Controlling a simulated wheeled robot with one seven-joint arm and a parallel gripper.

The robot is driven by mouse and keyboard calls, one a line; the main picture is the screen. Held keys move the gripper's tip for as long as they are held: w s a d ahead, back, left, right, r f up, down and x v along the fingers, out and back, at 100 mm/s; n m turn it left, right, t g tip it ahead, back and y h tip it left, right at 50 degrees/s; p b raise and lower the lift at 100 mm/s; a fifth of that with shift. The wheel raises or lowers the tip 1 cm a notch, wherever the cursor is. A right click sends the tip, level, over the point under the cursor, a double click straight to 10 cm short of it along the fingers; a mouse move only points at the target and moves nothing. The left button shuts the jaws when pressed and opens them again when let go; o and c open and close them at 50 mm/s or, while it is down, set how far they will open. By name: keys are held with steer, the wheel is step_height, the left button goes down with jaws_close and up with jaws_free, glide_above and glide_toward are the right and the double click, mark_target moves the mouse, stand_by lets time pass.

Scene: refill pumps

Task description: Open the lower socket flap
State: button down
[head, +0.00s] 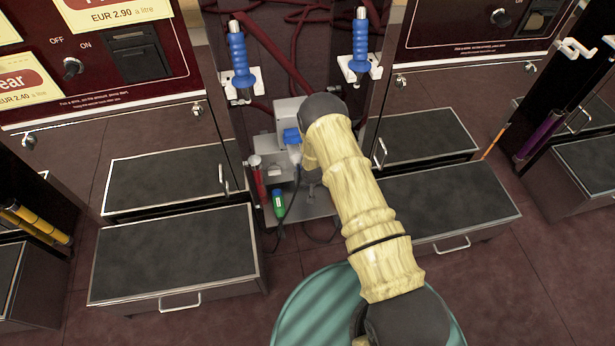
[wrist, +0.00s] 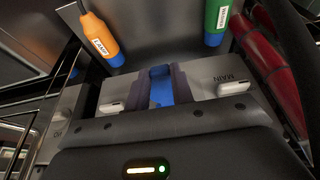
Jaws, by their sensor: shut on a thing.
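A grey socket box (head: 290,112) is mounted in the narrow bay between the two pumps. A blue flap (head: 291,136) shows on its front, just left of my wrist. In the wrist view, my gripper (wrist: 162,92) has its two dark fingers on either side of the blue flap (wrist: 161,72), shut on it. The grey face around it carries the word MAIN, seen upside down. Whether this is the lower flap, and how far it is raised, I cannot tell. My wrist hides part of the box in the head view.
A green plug (head: 278,204) stands on the grey shelf below, beside a red-handled item (head: 257,178) and dark cables. An orange plug (wrist: 102,38) shows in the wrist view. Two blue-handled nozzles (head: 239,58) (head: 360,46) hang above. Dark-topped step boxes (head: 175,255) flank the bay.

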stand_by(0.4)
steer(key=c, duration=1.2)
jaws_free()
steer(key=shift+w+f, duration=0.1)
steer(key=shift+w, duration=0.05)
steer(key=shift+d, duration=0.2)
steer(key=p+v, duration=0.4)
steer(key=v, duration=1.3)
steer(key=shift+r, duration=0.25)
steer(key=shift+d, duration=0.1)
